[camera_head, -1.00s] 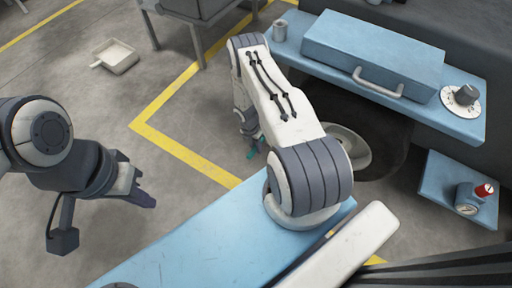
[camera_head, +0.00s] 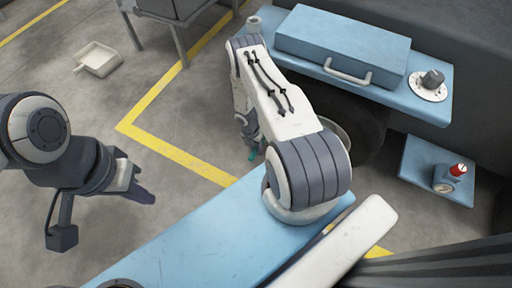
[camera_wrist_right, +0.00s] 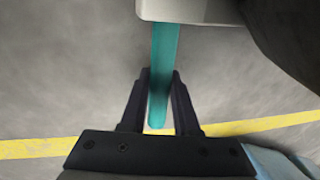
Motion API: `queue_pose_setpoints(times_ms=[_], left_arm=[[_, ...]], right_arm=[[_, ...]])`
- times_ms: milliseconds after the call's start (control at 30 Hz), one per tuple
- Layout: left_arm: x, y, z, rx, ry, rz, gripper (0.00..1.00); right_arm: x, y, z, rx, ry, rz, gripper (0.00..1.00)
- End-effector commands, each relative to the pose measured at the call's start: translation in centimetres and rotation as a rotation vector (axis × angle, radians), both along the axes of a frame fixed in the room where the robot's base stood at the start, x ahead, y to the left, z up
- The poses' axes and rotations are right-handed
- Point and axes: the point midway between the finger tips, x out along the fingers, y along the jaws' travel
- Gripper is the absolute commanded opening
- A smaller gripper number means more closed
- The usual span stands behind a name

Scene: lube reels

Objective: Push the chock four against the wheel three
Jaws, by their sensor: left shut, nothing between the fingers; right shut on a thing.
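My right gripper (camera_wrist_right: 158,100) is shut on a teal bar (camera_wrist_right: 163,60), which runs up to a pale grey block (camera_wrist_right: 190,10) cut off by the top edge of the right wrist view. I take bar and block to be the chock; no number shows. In the head view my right gripper (camera_head: 247,128) hangs low beyond my arm, with a bit of teal at its tip. The wheel has a dark tyre (camera_head: 362,120) and pale rim, partly behind my arm. Whether block and tyre touch, I cannot tell. My left gripper (camera_head: 138,190) is shut and empty over the floor.
A blue shelf (camera_head: 420,95) with a blue case (camera_head: 342,45) and a dial overhangs the wheel. A lower blue step (camera_head: 425,170) carries a red-capped gauge. A pale tray (camera_head: 98,60) lies on the floor near a grey stand. Floor around the yellow lines is clear.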

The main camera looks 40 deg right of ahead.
Motion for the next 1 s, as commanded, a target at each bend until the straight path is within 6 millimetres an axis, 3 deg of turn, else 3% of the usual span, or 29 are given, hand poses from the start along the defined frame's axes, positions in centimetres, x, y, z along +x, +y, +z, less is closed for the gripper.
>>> queue_pose_setpoints(times_ms=[367, 400, 467, 800, 1000], left_arm=[[0.0, 0.0, 0.1, 0.0, 0.0, 0.0, 0.0], [0.0, 0.0, 0.1, 0.0, 0.0, 0.0, 0.0], [0.0, 0.0, 0.1, 0.0, 0.0, 0.0, 0.0], [0.0, 0.0, 0.2, 0.0, 0.0, 0.0, 0.0], [0.0, 0.0, 1.9, 0.0, 0.0, 0.0, 0.0]], right_arm=[[-0.2, -0.2, 0.0, 0.0, 0.0, -0.002, 0.0], [-0.2, -0.2, 0.0, -0.001, 0.001, -0.002, 0.45], [-0.1, -0.1, 0.0, -0.001, 0.001, -0.001, 0.64], [0.0, 0.1, 0.3, 0.0, 0.0, 0.003, 0.64], [0.6, 0.3, 3.3, -0.001, -0.002, 0.002, 0.64]])
